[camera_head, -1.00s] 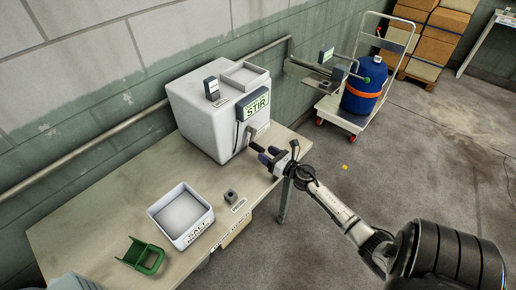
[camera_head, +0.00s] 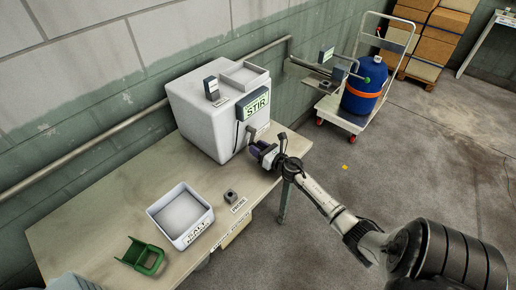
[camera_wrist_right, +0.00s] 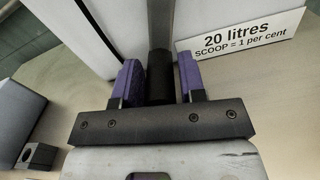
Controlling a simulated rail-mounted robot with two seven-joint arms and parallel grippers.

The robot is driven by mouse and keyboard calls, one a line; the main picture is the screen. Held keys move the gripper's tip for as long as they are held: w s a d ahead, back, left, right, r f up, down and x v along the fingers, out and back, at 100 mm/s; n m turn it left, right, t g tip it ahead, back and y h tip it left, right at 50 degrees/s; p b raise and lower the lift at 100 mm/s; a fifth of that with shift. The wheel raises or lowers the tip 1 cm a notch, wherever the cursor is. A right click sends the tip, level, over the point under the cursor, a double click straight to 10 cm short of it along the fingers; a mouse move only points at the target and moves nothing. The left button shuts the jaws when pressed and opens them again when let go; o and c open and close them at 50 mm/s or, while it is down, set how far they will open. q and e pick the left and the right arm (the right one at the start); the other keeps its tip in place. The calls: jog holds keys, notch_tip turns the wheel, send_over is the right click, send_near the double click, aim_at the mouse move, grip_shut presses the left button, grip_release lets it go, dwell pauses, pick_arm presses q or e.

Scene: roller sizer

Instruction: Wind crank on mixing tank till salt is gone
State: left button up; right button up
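The mixing tank (camera_head: 205,118) is a white box on the table with a green STIR sign (camera_head: 252,104) on its front. Its crank (camera_wrist_right: 160,25) shows as a dark grey arm ending in a black handle (camera_wrist_right: 160,78) in the right wrist view. My right gripper (camera_wrist_right: 159,80) has its purple fingers on both sides of that handle, against it. In the head view my right gripper (camera_head: 258,150) is at the tank's front, below the sign. The inside of the tank and any salt in it are hidden. My left gripper is not in view.
A white salt tub (camera_head: 181,216), a green scoop (camera_head: 141,256) and a small dark block (camera_head: 230,196) are on the table (camera_head: 105,215). A label reading 20 litres (camera_wrist_right: 248,36) is beside the crank. A trolley with a blue drum (camera_head: 361,97) stands behind, right.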

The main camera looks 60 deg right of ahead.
jog(key=c, duration=0.6)
jog(key=shift+a+r, duration=0.1)
